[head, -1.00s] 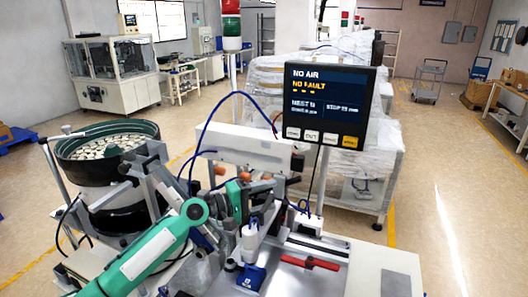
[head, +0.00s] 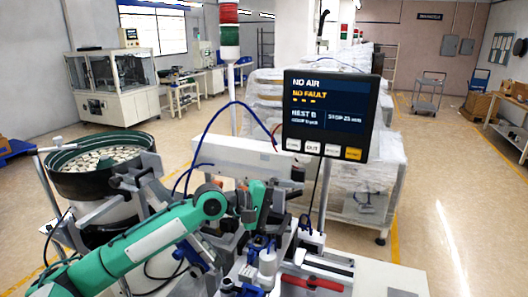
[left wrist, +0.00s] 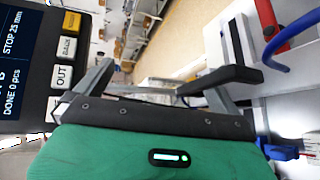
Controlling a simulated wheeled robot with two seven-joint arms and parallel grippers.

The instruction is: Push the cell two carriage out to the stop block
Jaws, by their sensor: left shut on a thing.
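My left gripper (head: 284,192) is at the cell's raised back part, left of the display post. In the left wrist view its grey fingers (left wrist: 160,75) stand apart, with a dark bar-like part (left wrist: 235,78) across the right finger. The gripper is shut on a part; I cannot tell clearly whether this is the carriage. A pale slide with dark rails (head: 325,265) lies right of the gripper in the head view. The stop block cannot be made out for sure. My right gripper is not in view.
A display (head: 328,115) reads NO AIR, NO FAULT, NEST B and STOP 25 mm; its buttons (left wrist: 65,75) are close in the left wrist view. A red handle (head: 312,284) is in front of the slide. A bowl feeder (head: 95,160) stands left.

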